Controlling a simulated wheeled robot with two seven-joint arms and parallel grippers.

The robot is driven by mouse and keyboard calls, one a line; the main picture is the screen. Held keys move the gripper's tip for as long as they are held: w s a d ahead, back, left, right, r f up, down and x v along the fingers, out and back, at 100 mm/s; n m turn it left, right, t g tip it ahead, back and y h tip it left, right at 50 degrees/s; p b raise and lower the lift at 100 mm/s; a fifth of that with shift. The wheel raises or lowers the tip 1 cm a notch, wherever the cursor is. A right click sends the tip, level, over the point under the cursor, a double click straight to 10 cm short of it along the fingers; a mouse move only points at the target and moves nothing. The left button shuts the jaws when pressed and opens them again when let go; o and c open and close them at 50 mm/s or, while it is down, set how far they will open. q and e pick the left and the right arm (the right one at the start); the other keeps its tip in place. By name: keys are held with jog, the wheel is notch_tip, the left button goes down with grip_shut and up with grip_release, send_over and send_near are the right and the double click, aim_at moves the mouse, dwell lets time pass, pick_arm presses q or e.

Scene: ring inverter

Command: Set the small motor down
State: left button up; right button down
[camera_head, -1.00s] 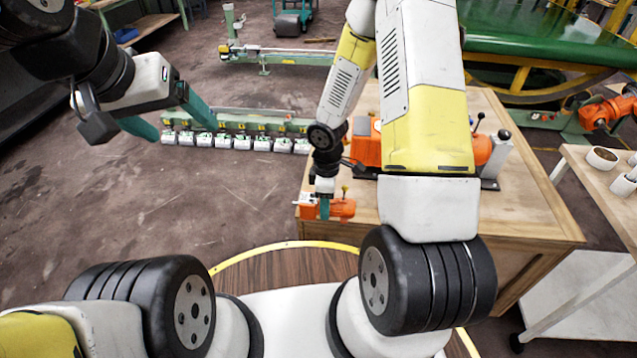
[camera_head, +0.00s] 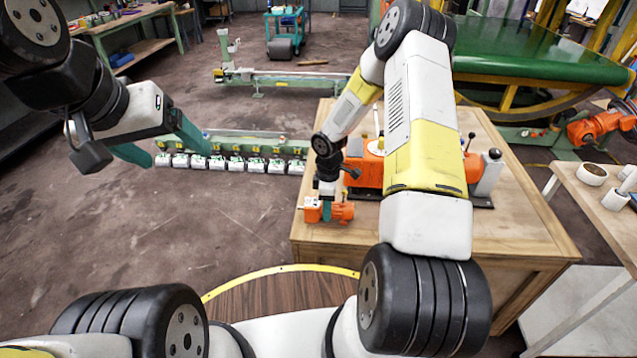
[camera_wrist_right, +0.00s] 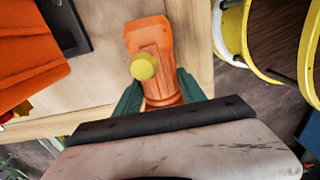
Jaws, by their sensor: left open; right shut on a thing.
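The small orange motor (camera_head: 342,211) is at the left front edge of the wooden table (camera_head: 510,235). In the right wrist view the motor (camera_wrist_right: 152,45) has a yellow knob on it and sits between the green fingers. My right gripper (camera_head: 327,212) points down and is shut on the motor, close over the tabletop. I cannot tell whether the motor touches the wood. My left gripper (camera_head: 170,142) is open and empty, out over the floor to the left, with its green fingers spread.
A larger orange machine (camera_head: 366,170) on a dark base stands on the table behind the motor, partly hidden by my right arm. A green bench with several white units (camera_head: 235,163) stands on the floor to the left. A side table (camera_head: 590,190) is at the right.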

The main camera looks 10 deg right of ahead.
jog(key=shift+w+f, duration=0.1)
jog(key=shift+f, duration=0.25)
jog(key=shift+f, duration=0.1)
jog(key=c, duration=0.7)
grip_release()
